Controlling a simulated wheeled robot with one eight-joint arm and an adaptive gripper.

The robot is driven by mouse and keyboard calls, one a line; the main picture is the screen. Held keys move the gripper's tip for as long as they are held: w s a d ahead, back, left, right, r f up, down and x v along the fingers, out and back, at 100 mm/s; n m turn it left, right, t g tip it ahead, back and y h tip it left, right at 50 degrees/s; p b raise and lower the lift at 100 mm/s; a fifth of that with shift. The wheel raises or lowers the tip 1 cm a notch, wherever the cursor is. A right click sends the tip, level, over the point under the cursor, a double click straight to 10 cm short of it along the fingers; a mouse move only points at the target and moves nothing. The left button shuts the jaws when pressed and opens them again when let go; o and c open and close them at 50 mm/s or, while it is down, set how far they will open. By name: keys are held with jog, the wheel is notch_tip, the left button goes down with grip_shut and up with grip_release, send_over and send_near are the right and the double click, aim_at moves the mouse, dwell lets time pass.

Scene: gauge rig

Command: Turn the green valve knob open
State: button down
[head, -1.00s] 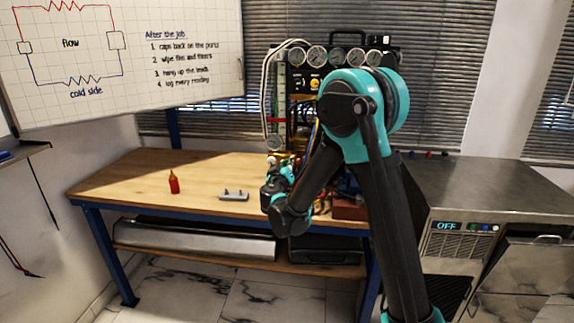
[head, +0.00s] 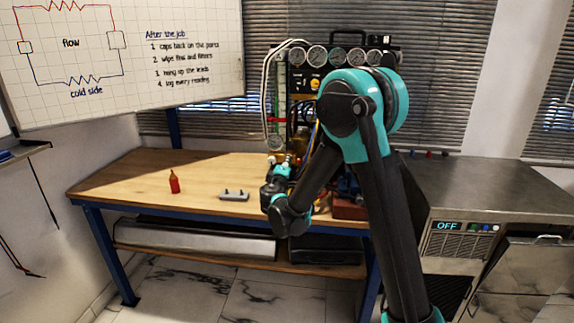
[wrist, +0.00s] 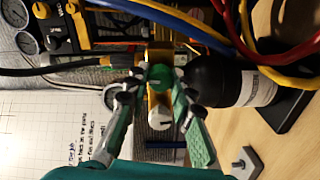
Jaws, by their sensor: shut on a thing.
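The green valve knob (wrist: 160,77) sits on a brass block (wrist: 159,57) in the middle of the wrist view. My gripper (wrist: 160,76) has one finger on each side of the knob and is shut on it. How far the knob is turned is hard to read. In the head view my gripper (head: 281,163) is at the front of the gauge rig (head: 305,83), and the knob there is too small and covered to make out.
A white round knob (wrist: 160,120) is close beside the green one. A black cylinder (wrist: 215,82) and red, blue and yellow hoses (wrist: 222,22) crowd the right side. A red bottle (head: 174,183) and a grey block (head: 234,195) stand on the wooden bench (head: 120,182).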

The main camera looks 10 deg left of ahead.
jog(key=shift+n, duration=0.5)
jog(key=c, duration=1.3)
grip_release()
jog(key=s, duration=1.2)
jog(key=shift+a, duration=0.45)
